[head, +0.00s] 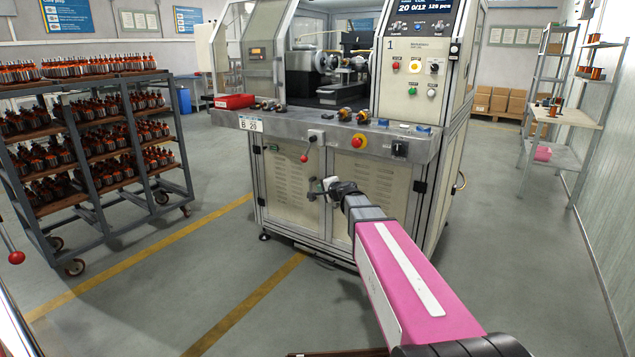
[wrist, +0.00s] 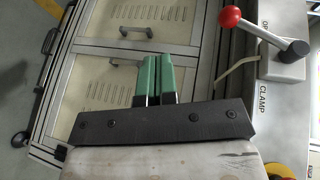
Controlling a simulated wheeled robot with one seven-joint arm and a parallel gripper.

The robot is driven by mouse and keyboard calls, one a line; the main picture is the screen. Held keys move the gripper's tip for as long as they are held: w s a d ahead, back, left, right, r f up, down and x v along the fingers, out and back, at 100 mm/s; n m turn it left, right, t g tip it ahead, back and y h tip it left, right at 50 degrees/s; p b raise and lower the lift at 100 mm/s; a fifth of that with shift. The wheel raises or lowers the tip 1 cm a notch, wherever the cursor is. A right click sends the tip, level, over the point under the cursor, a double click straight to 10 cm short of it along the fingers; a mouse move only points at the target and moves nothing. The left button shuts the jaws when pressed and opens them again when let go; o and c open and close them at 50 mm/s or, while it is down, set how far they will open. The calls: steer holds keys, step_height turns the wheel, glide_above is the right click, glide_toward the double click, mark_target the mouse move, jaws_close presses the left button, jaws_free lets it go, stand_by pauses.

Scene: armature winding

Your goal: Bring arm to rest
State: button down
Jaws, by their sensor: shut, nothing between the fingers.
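My gripper (head: 318,191) reaches out at the end of my pink arm, in front of the winding machine's lower cabinet. In the wrist view its two green fingers (wrist: 155,78) lie side by side, shut and empty. Behind them are the pale cabinet doors (wrist: 111,82). The gripper appears apart from the machine.
The winding machine (head: 290,180) stands straight ahead. Its clamp lever with a red ball (head: 304,158) juts from the front ledge; the red ball (wrist: 230,16) also shows in the wrist view. A rack of armatures (head: 85,205) stands left, shelves (head: 550,115) right. Floor between is clear.

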steer(key=shift+s+d+f, duration=0.15)
steer(key=shift+s, duration=0.15)
steer(key=s+d+f+n+g+h, duration=0.2)
steer(key=s+d+f+n+g, duration=0.1)
steer(key=s+f, duration=0.4)
steer(key=s+d+f+n+g+h, duration=0.2)
steer(key=s+f, duration=0.5)
steer(key=s, duration=0.7)
steer(key=s+d+f+n+g+h, duration=0.3)
steer(key=s+f+n+g, duration=0.3)
steer(key=s, duration=0.4)
steer(key=shift+s+d+f+g, duration=0.3)
steer(key=shift+d+f+g, duration=0.2)
steer(key=shift+d+g, duration=0.5)
steer(key=shift+a, duration=0.15)
